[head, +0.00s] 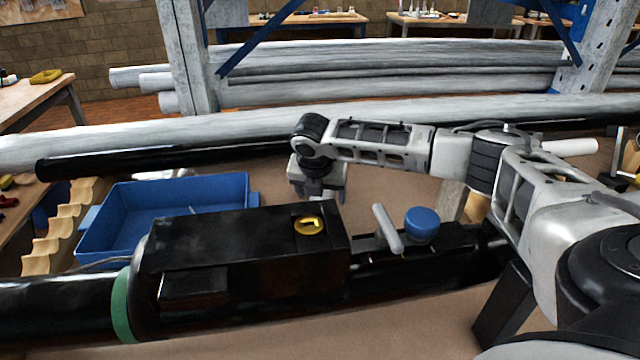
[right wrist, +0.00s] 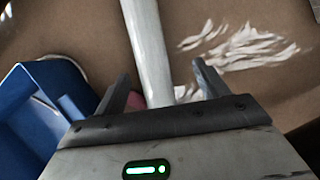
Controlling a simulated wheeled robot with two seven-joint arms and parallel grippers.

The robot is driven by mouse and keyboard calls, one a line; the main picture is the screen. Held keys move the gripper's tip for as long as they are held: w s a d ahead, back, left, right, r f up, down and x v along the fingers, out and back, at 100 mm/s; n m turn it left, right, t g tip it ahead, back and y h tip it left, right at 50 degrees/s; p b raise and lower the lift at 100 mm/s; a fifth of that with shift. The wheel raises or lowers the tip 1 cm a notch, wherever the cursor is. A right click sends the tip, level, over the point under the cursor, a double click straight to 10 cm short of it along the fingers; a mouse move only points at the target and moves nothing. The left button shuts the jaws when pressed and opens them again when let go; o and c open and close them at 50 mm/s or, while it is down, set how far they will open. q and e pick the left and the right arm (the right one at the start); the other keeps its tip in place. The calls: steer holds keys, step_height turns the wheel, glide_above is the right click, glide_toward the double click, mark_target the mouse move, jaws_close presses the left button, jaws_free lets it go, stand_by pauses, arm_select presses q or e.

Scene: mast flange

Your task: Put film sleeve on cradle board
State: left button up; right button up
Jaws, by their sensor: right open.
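My right gripper (head: 318,190) hangs behind the black box, to the right of the blue tray, its fingertips partly hidden. In the right wrist view the gripper (right wrist: 160,85) is open. A smooth pale grey tube (right wrist: 150,45), probably the film sleeve, runs from the top edge down between its fingers. A gap shows on both sides of the tube, and its near end is hidden by the gripper body. I cannot make out this tube in the head view. My left gripper is not in view.
The blue tray (head: 105,220) lies between the cradle board and my right gripper. A black box (head: 230,245) on a thick black pipe (head: 55,305) fills the front. A blue knob (head: 421,224) stands right of it. Crumpled white scraps (right wrist: 240,45) lie on the brown surface.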

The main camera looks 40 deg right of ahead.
steer(key=shift+v, duration=1.7)
